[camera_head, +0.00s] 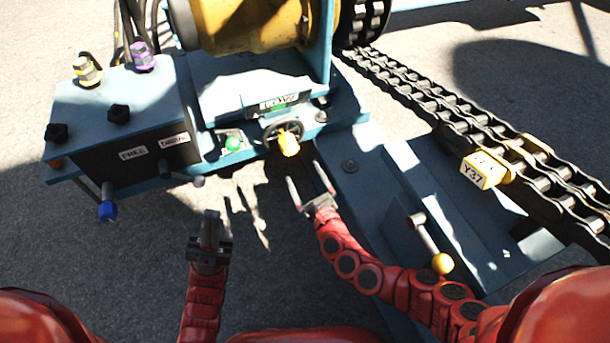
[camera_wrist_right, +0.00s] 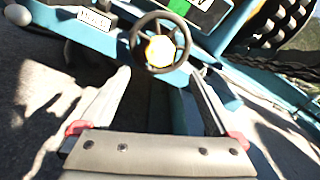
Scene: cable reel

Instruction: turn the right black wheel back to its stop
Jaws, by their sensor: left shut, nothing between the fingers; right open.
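A black handwheel (camera_head: 268,134) with a yellow hub (camera_head: 289,143) sits on the front of the blue machine, below a small display. The wheel also shows in the right wrist view (camera_wrist_right: 139,30), centred ahead of the fingers. My right gripper (camera_head: 306,176) is open just in front of the wheel, apart from it, with nothing between its fingers. My left gripper (camera_head: 211,217) is shut and empty, lower left of the wheel over the ground. Two small black knobs, one left (camera_head: 57,132) and one right (camera_head: 119,113), sit on the control box.
The control box (camera_head: 85,95) carries yellow and purple fittings on top and a blue-tipped lever (camera_head: 107,210) below. A green button (camera_head: 233,143) is left of the wheel. A yellow-knobbed lever (camera_head: 442,262) stands near my right arm. A chain (camera_head: 440,105) runs along the right.

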